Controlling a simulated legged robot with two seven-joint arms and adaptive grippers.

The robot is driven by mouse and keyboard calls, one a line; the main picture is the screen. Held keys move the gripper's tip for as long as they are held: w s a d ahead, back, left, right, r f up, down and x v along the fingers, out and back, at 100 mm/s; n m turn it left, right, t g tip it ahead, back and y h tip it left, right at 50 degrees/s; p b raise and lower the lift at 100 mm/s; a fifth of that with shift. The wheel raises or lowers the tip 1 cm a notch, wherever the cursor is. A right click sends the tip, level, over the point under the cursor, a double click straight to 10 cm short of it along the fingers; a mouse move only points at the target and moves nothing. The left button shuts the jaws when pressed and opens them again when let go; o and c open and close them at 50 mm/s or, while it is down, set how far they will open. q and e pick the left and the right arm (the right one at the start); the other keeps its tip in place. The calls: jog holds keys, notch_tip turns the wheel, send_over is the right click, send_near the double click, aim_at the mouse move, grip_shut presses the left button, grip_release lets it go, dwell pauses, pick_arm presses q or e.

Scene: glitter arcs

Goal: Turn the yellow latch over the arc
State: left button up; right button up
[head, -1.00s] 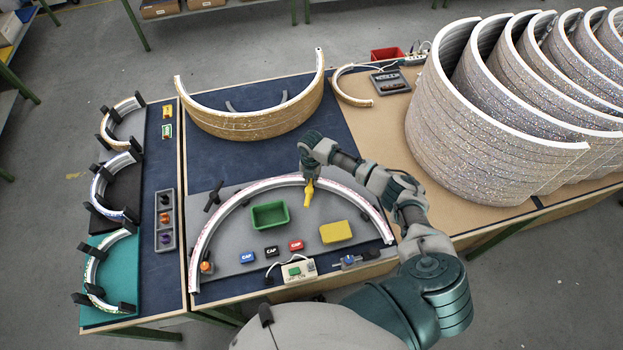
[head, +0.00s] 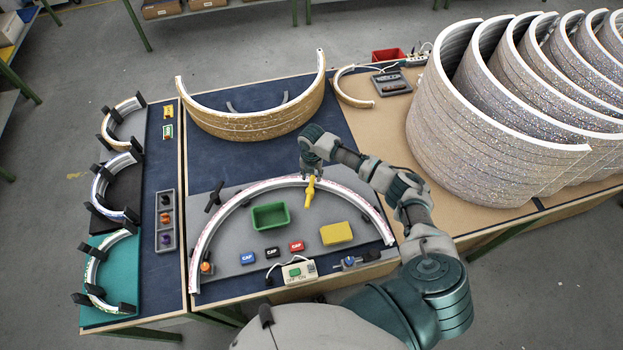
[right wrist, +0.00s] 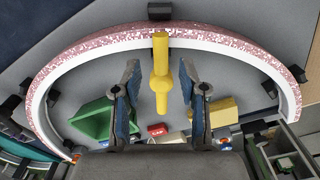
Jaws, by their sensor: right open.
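The yellow latch (head: 311,191) is at the top of the white and pink glitter arc (head: 234,206) on the grey board. In the right wrist view the latch (right wrist: 161,75) lies across the arc's rim, one end on the rim and the rest reaching inside the curve. My right gripper (head: 311,178) is right above the latch. In the right wrist view its two fingers (right wrist: 161,98) are open, one on each side of the latch, with gaps to both. I cannot tell how far above the latch they are. My left gripper is not in view.
Inside the arc are a green bin (head: 270,216), a yellow block (head: 336,233) and several small caps (head: 272,252). A black latch (head: 214,195) stands at the arc's left. A large gold arc (head: 250,125) is behind, and big glitter rings (head: 480,130) stand at the right.

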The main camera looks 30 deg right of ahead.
notch_tip(320, 180, up, 9)
jog(key=shift+f, duration=0.15)
jog(key=shift+f, duration=0.1)
dwell(0.5)
